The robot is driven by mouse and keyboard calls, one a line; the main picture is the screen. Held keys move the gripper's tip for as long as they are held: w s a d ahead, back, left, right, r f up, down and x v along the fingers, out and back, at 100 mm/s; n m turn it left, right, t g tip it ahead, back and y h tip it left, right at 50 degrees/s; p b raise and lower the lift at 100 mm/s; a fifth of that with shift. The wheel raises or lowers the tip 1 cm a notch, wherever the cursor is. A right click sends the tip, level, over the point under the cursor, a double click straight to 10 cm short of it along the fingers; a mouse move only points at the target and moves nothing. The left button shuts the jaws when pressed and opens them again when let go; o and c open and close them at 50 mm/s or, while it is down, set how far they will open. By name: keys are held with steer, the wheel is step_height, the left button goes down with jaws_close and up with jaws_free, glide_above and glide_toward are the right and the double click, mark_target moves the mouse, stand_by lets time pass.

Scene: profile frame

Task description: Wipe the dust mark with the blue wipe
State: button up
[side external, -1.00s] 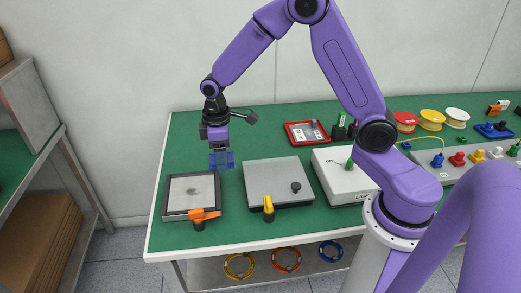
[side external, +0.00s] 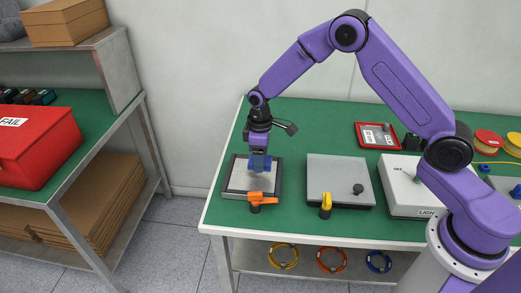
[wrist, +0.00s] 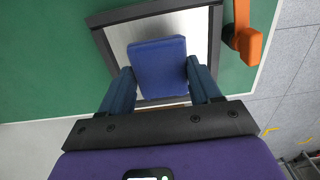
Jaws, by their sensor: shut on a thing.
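My gripper (side external: 259,159) is shut on the blue wipe (side external: 261,165), a block-like pad that shows between the two fingers in the wrist view (wrist: 160,66). The wipe is over the pale panel (side external: 237,180) in its dark frame, at the left end of the green table. In the wrist view the panel (wrist: 122,38) shows around the wipe. I cannot tell whether the wipe touches the panel. The dust mark cannot be made out now; the wipe and gripper cover part of the panel.
An orange clamp handle (side external: 262,197) stands at the panel's front edge, and at right in the wrist view (wrist: 248,45). A grey plate (side external: 338,175) with a yellow handle (side external: 326,201) lies to the right, then a white box (side external: 402,180). A red tray (side external: 377,135) lies behind.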

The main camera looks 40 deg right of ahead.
mark_target(247, 174)
steer(key=shift+f, duration=1.6)
steer(key=shift+w+a+f, duration=0.55)
steer(key=shift+w+a, duration=0.1)
steer(key=shift+w+a+r, duration=0.1)
steer(key=shift+w+a, duration=0.1)
steer(key=shift+w, duration=0.05)
steer(key=shift+w+a, duration=0.2)
steer(key=shift+a, duration=0.05)
steer(key=shift+w+a, duration=0.4)
steer(key=shift+s+d, duration=1.45)
steer(key=shift+r, duration=3.95)
steer(key=shift+f, duration=0.15)
